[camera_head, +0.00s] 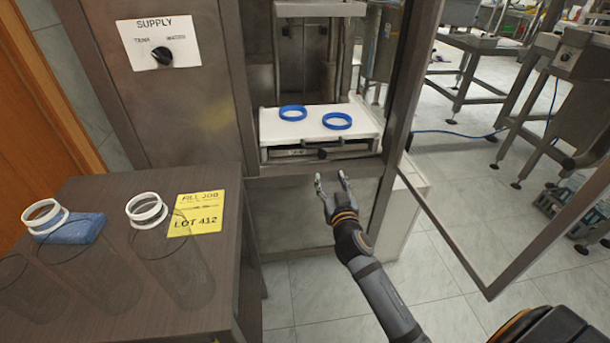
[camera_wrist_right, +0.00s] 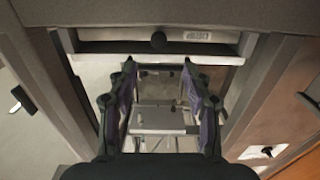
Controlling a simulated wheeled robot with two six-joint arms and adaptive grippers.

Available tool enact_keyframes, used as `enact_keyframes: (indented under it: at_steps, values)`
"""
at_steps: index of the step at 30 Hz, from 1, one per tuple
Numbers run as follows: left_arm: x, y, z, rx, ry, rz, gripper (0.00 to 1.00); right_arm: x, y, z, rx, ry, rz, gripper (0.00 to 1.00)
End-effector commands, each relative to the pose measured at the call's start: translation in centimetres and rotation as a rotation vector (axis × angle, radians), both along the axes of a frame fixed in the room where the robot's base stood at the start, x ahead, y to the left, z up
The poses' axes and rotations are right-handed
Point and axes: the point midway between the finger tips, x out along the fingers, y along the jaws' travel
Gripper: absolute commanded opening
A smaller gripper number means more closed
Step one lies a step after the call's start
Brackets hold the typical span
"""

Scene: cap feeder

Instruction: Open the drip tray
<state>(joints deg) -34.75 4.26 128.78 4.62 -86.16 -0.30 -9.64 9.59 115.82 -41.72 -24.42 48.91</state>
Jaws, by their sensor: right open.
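The drip tray (camera_head: 295,153) shows as a narrow metal front with a dark knob (camera_head: 322,153), low in the machine under a white deck. It looks pushed in. My right gripper (camera_head: 331,178) is open and empty, just in front of and below the knob, its fingers pointing toward the machine. In the right wrist view, the open fingers (camera_wrist_right: 158,66) stand apart, with a dark knob (camera_wrist_right: 158,41) beyond them and centred between them. No contact shows. My left gripper is not in view.
Two blue rings (camera_head: 337,121) lie on the white deck (camera_head: 312,113). A door frame (camera_head: 545,235) stands open at the right. A brown table (camera_head: 215,270) at the left holds clear cylinders, white rings and a yellow note (camera_head: 195,213). A supply knob (camera_head: 162,56) is on the upper-left panel.

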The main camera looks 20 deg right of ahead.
Motion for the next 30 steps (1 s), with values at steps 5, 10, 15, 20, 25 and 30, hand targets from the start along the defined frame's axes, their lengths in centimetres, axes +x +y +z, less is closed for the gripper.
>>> enact_keyframes:
  at_steps: [5,10,15,20,25,30]
  values:
    - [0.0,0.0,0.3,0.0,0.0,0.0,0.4,0.7,-0.2,0.4,-0.001,-0.003,0.0,0.5]
    - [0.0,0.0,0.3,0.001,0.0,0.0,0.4,3.8,-1.0,0.4,-0.002,-0.003,-0.001,0.5]
    - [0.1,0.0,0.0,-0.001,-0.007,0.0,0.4,7.3,-1.9,0.3,-0.001,-0.002,0.0,0.5]
    - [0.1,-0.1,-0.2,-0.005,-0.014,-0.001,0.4,9.4,-2.4,0.2,-0.001,0.0,0.0,0.5]
    - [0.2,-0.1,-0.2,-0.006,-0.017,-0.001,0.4,10.2,-2.6,0.2,-0.001,0.001,0.001,0.5]
    - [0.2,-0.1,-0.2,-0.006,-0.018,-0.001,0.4,10.2,-2.6,0.2,-0.001,0.001,0.001,0.5]
